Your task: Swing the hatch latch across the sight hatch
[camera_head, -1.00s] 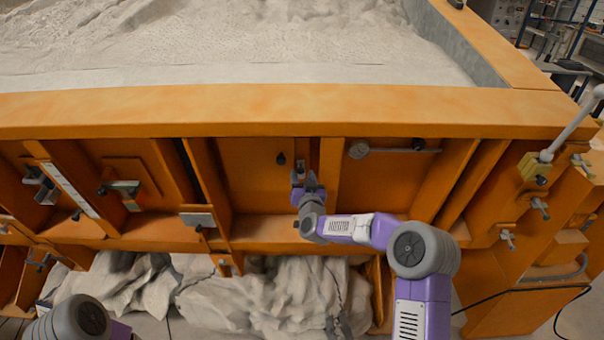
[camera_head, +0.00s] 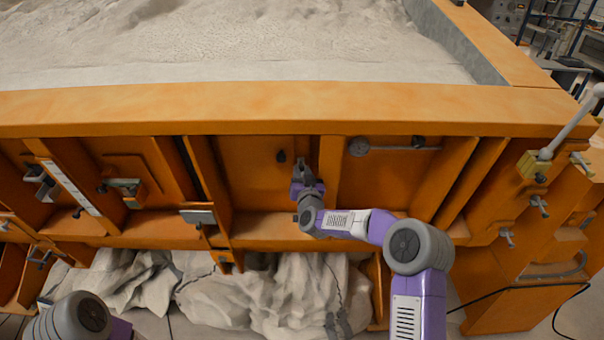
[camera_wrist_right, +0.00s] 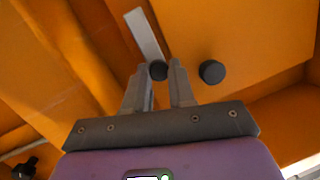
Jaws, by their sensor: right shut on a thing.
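The hatch latch is a pale grey bar (camera_wrist_right: 144,33) with a black knob (camera_wrist_right: 157,71) at its near end. My right gripper (camera_wrist_right: 160,72) is shut on that knob, with one finger on each side. In the head view my right gripper (camera_head: 304,172) is at the front wall, and its fingers hide most of the latch. The sight hatch is an orange panel (camera_head: 250,178) left of the gripper. It has its own black knob (camera_head: 282,156), which shows in the wrist view just right of the fingers (camera_wrist_right: 212,71). The latch bar slants up and left in the wrist view, away from this knob. My left gripper is not in view.
An orange upright rib (camera_head: 329,172) stands close to the right of the gripper. Beyond it is a round grey fitting with a rod (camera_head: 385,147). The sandbed's orange top rail (camera_head: 300,108) runs above. A grey bracket (camera_head: 198,217) sits lower left.

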